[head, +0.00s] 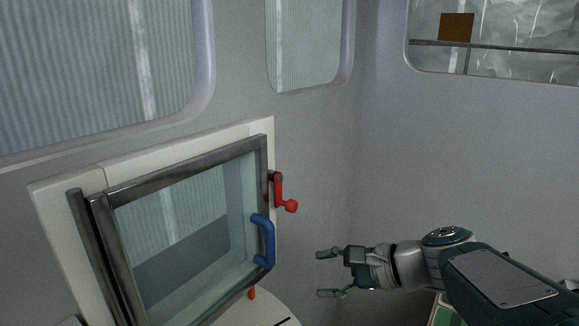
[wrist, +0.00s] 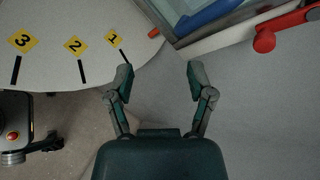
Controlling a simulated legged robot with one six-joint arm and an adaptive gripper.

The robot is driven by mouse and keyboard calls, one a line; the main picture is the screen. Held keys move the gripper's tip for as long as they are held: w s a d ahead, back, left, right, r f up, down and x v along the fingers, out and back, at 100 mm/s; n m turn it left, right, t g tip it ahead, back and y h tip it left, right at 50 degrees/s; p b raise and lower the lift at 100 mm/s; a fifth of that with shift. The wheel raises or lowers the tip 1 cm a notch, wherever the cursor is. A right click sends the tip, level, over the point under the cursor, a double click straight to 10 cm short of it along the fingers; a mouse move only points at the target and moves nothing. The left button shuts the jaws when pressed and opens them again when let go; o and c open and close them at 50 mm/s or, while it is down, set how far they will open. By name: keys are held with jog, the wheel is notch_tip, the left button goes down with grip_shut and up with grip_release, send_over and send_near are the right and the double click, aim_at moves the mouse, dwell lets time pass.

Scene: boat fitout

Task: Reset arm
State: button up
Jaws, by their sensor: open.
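My gripper (head: 326,273) is open and empty in the head view, at the lower right of the framed window. My arm reaches in from the right edge. The gripper's two fingers also show spread apart in the wrist view (wrist: 158,82), with nothing between them. The window (head: 180,225) has a dark metal frame, a blue handle (head: 265,241) on its right side and a red crank handle (head: 282,193) on the wall side. The gripper is apart from both handles. The blue handle (wrist: 208,16) and the red handle (wrist: 278,32) show at the top of the wrist view.
A rounded pale table (wrist: 60,60) with yellow labels numbered 1, 2 and 3 lies below the window. A small orange-red piece (head: 252,293) sits under the window frame. Grey walls meet in a corner behind the gripper.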

jog(key=s+d+f+n+h, duration=0.3)
jog(key=s+n+h, duration=0.2)
jog(key=s+n, duration=0.2)
jog(key=s+d+f+n+h, duration=0.4)
jog(key=s+n+h, duration=0.2)
jog(key=s+n, duration=0.1)
jog(key=shift+f, duration=0.15)
